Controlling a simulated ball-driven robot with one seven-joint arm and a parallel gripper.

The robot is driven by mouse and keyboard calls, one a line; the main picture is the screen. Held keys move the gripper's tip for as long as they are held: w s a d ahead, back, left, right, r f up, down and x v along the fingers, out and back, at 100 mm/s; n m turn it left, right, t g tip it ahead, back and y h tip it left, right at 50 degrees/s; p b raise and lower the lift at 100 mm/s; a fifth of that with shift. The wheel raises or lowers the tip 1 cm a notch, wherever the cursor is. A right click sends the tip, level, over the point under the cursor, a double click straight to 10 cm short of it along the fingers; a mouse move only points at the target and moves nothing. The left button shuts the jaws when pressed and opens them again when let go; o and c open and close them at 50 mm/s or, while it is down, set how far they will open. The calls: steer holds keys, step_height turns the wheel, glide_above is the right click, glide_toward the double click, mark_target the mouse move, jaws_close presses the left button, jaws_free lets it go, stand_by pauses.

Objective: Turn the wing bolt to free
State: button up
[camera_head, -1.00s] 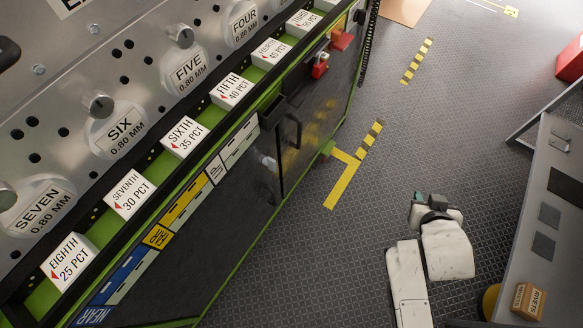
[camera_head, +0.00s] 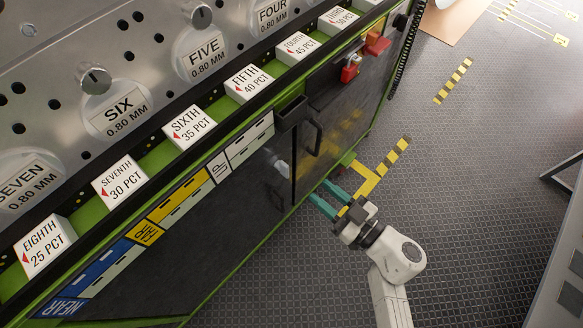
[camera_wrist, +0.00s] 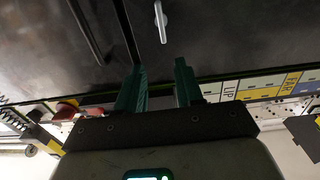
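A small pale metal piece that looks like the wing bolt (camera_head: 281,168) sits on the dark front panel of the green-edged bench, left of a panel seam. In the wrist view the wing bolt (camera_wrist: 160,20) shows at top centre, its long side roughly upright in the picture. My gripper (camera_head: 320,191) has teal fingers and points toward the panel, below and right of the bolt. In the wrist view my gripper (camera_wrist: 159,68) is open and empty, and the bolt lies beyond the fingertips, in line with the gap. The bolt's base is hard to make out.
A black bar handle (camera_head: 312,137) stands out from the panel right of the bolt. A red padlock-like part (camera_head: 350,70) hangs farther along. White labelled blocks (camera_head: 189,124) line the bench edge above. A grey table (camera_head: 562,270) is at right. The floor between is clear.

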mark_target(288, 168)
steer(key=b+x, duration=0.1)
steer(key=x, duration=1)
steer(key=shift+s+a+f+b, duration=0.1)
steer(key=shift+s+a+b, duration=0.15)
steer(key=shift+b, duration=0.15)
steer(key=shift+d, duration=0.1)
steer(key=shift+c, duration=0.2)
jaws_close()
